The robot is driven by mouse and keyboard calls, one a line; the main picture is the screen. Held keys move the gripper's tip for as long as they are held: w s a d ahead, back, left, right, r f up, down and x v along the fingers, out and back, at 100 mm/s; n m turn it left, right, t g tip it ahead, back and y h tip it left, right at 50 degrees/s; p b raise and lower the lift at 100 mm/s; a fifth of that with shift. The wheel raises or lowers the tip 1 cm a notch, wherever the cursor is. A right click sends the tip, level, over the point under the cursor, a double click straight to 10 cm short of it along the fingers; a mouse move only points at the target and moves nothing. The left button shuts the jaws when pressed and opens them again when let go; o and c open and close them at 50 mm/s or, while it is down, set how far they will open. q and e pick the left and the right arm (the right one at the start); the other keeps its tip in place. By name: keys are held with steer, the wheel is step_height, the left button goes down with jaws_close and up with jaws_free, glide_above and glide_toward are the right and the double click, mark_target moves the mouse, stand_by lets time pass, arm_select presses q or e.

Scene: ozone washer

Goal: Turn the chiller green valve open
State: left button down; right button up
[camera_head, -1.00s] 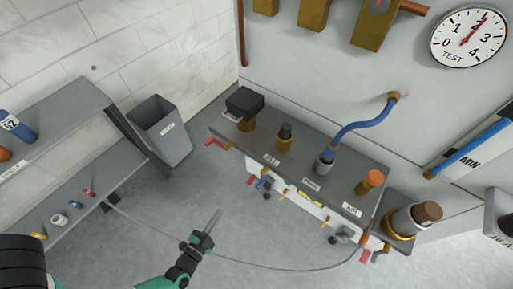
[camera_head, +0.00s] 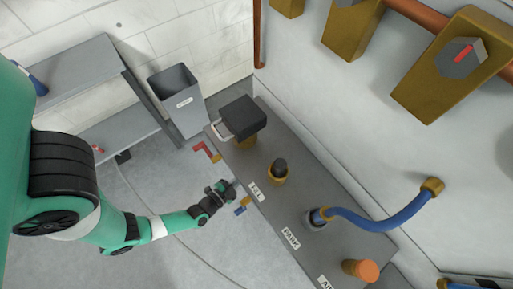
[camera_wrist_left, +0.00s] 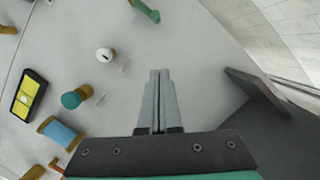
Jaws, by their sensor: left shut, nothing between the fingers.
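My left gripper (camera_head: 232,184) is shut and empty beside the front edge of the grey console (camera_head: 300,195) in the head view. In the left wrist view its closed fingers (camera_wrist_left: 159,75) point at the pale front panel (camera_wrist_left: 185,40). A green handle (camera_wrist_left: 148,12) on a brass stem is at the top edge there, ahead of the fingertips and apart from them. A round teal knob (camera_wrist_left: 72,99) on a brass stem is left of the fingers. I cannot tell from a label which is the chiller valve. My right gripper is not in view.
A white knob (camera_wrist_left: 104,54), a yellow-faced gauge (camera_wrist_left: 29,95) and a blue cylinder (camera_wrist_left: 61,133) sit on the panel. A red handle (camera_head: 202,149) sticks out from the console's front. A grey bin (camera_head: 180,100) and shelves (camera_head: 80,70) stand left. Blue hose (camera_head: 375,222) rises from the console top.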

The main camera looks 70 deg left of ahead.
arm_select(q)
steer(key=w+a+f+b, duration=0.4)
steer(key=w+a+b, duration=0.2)
steer(key=shift+a+f, duration=0.15)
steer(key=shift+s, duration=0.15)
stand_by(0.4)
steer(key=shift+a+n+p, duration=0.2)
steer(key=shift+n+p, duration=0.1)
steer(key=shift+p, duration=0.15)
steer(key=shift+s+a+p, duration=0.1)
steer(key=shift+p, duration=0.2)
